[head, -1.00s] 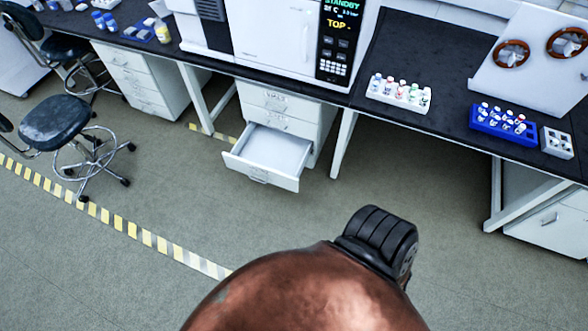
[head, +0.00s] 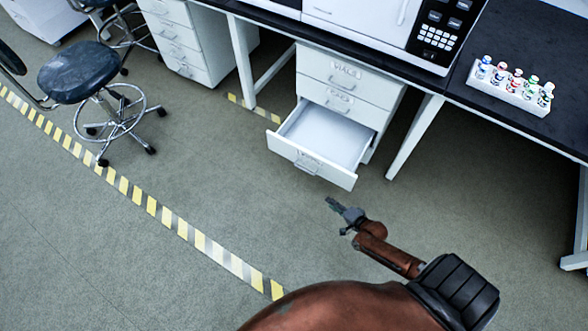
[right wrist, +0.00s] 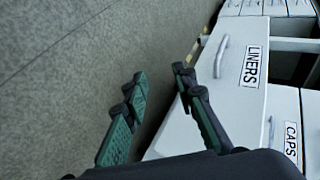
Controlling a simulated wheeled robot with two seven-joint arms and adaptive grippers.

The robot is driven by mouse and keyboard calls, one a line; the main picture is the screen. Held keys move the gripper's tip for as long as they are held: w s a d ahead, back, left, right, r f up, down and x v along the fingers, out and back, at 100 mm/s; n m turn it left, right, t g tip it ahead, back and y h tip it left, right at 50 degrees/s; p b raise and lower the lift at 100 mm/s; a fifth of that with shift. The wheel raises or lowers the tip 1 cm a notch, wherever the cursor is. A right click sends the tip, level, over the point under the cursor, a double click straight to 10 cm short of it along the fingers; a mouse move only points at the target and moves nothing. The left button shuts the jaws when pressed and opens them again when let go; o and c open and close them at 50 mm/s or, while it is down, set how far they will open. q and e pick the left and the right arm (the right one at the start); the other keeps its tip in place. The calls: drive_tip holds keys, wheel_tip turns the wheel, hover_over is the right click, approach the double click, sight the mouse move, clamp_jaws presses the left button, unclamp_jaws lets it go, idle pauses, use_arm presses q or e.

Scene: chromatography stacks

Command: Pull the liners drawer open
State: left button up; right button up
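The liners drawer (head: 318,150) is the bottom drawer of a white cabinet under the bench. It stands pulled out, and its visible inside looks empty. Its front carries a handle, which also shows in the right wrist view (right wrist: 222,57) beside the LINERS label (right wrist: 254,67). My right gripper (head: 335,205) is in front of the drawer, just off its lower right front and apart from the handle. In the right wrist view its two fingers (right wrist: 160,78) are spread with nothing between them. My left gripper is not in view.
The vials drawer (head: 345,72) and caps drawer (head: 345,102) above are shut; the caps label also shows in the right wrist view (right wrist: 291,142). A bench leg (head: 415,135) stands right of the cabinet. A stool (head: 78,72) is at left. The floor in front is clear.

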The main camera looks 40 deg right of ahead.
drive_tip(key=w+r+m+t+b, duration=0.1)
drive_tip(key=w+m+b, duration=0.1)
drive_tip(key=w, duration=0.4)
drive_tip(key=w+m+t+b, duration=0.1)
drive_tip(key=w+m+b, duration=0.2)
drive_tip(key=w, duration=0.4)
drive_tip(key=w+r+m+t+b, duration=0.1)
drive_tip(key=w+m+b, duration=0.2)
drive_tip(key=w, duration=0.3)
drive_tip(key=shift+w+a+r+t+b, duration=0.3)
drive_tip(key=shift+w+t+b, duration=0.1)
drive_tip(key=shift+b, duration=0.25)
drive_tip(key=shift+w, duration=0.35)
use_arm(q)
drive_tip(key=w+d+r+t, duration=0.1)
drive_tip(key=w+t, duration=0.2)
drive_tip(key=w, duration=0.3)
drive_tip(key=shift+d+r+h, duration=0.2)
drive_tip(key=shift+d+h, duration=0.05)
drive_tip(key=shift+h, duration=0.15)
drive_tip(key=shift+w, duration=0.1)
use_arm(e)
clamp_jaws()
